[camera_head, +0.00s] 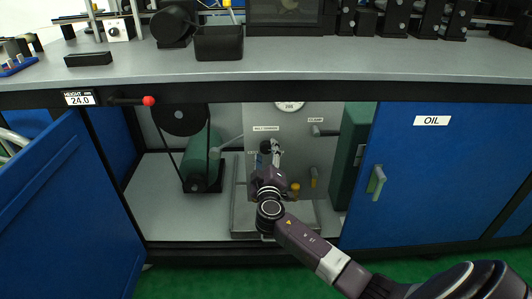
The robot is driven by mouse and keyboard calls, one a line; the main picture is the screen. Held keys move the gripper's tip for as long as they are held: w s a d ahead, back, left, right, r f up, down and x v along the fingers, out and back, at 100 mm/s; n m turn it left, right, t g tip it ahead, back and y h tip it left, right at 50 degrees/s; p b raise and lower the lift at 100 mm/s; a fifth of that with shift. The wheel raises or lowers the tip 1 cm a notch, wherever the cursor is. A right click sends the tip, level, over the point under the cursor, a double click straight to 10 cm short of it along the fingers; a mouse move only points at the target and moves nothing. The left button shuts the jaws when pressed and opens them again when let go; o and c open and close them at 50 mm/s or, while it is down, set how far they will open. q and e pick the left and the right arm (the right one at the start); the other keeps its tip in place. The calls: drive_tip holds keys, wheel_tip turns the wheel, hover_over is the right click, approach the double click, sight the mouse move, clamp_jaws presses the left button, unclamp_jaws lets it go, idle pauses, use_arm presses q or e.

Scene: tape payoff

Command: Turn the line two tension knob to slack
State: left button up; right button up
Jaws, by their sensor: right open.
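I cannot tell which control is the line two tension knob. A pale panel (292,150) stands inside the open cabinet under the bench, with small labels too fine to read surely, apart from one reading CLAMP (316,119). My right gripper (268,149) is in front of this panel, below a small label (265,128). It is open, and its body hides part of the panel behind it. Whether it touches anything there is unclear. A white box with a dark dial (113,30) stands on the bench top at the left. My left gripper is not in view.
A blue door (50,200) stands open at the left. A green motor (203,155) with a belt is left of the panel. A closed blue OIL door (440,165) is at the right. A red-tipped lever (148,101) sticks out under the bench edge.

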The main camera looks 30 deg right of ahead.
drive_tip(key=shift+x, duration=1.15)
drive_tip(key=shift+c, duration=0.2)
drive_tip(key=c, duration=1.2)
drive_tip(key=shift+o, duration=0.2)
